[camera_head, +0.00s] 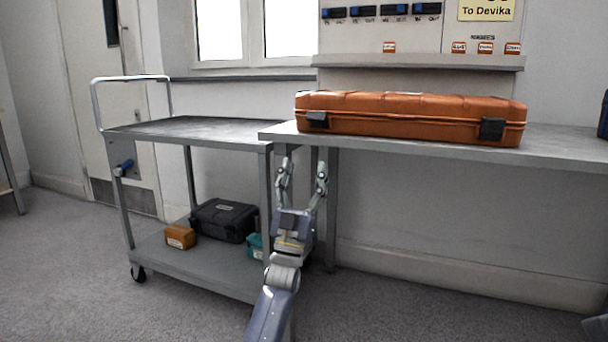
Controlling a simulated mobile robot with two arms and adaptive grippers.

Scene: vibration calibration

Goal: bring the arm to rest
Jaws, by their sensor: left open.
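My left gripper (303,170) is in the lower middle of the head view. Its two fingers point up and stand apart, with nothing between them. It is in front of the left end of the grey table (565,146), with its fingertips below the level of the tabletop. My left arm comes up from the bottom edge of the view.
An orange case (410,115) lies shut on the table. A grey cart (190,128) stands left of it, its top empty. Its lower shelf holds a black case (224,219), an orange box (180,237) and a teal box (254,246). Carpet at left is clear.

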